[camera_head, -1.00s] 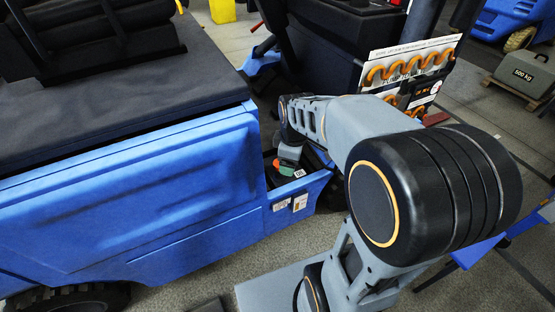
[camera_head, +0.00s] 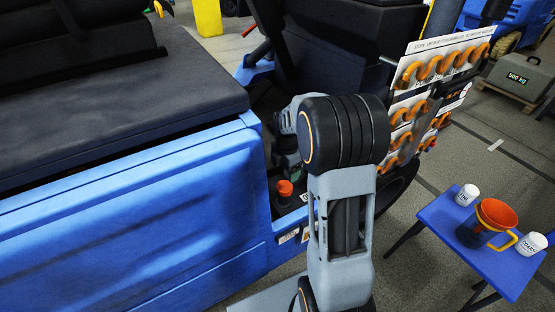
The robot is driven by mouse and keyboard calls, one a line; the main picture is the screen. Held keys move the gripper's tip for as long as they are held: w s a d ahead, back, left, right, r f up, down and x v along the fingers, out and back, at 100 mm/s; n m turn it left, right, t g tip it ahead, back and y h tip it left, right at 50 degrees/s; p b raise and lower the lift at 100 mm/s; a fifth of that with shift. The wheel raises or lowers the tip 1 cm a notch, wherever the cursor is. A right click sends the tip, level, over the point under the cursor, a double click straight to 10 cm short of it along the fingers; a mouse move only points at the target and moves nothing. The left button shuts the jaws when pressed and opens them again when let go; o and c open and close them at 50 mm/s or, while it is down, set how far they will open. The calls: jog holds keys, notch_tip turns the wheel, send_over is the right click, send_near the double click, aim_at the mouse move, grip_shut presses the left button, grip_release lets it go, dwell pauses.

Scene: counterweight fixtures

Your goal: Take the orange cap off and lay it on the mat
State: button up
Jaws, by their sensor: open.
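The orange cap (camera_head: 285,187) sits upright on a dark neck at the side of the blue vehicle, in the recess behind its long side panel. My gripper (camera_head: 285,160) is only partly in view, just above and behind the cap, apart from it in the picture. It is open, and nothing shows held in it. My elbow and upper arm stand in front and hide part of the wrist. I cannot make out a separate mat in the head view.
A small blue table (camera_head: 437,214) at the right bears an orange funnel (camera_head: 497,213), a dark jug and two white cups. A board (camera_head: 408,82) with orange hooks stands behind my arm. A 500 kg weight (camera_head: 519,77) sits at the far right. Open floor lies between.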

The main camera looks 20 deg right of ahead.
aim_at(285, 186)
jog(key=shift+w+d+f, duration=0.15)
jog(key=shift+w+f, duration=0.05)
jog(key=shift+f, duration=0.05)
jog(key=shift+f+b, duration=0.6)
jog(key=shift+b, duration=0.15)
jog(key=f+b, duration=0.5)
jog(key=f, duration=0.3)
jog(key=shift+a+f+b, duration=0.15)
jog(key=shift+a+b, duration=0.05)
jog(key=shift+b, duration=0.2)
jog(key=c, duration=0.8)
jog(key=shift+c, duration=0.2)
jog(key=n+p, duration=0.1)
jog(key=n, duration=0.3)
jog(key=shift+r+p, duration=0.2)
jog(key=shift+p, duration=0.15)
jog(key=n, duration=0.5)
jog(key=shift+f+p, duration=0.1)
jog(key=shift+p, duration=0.3)
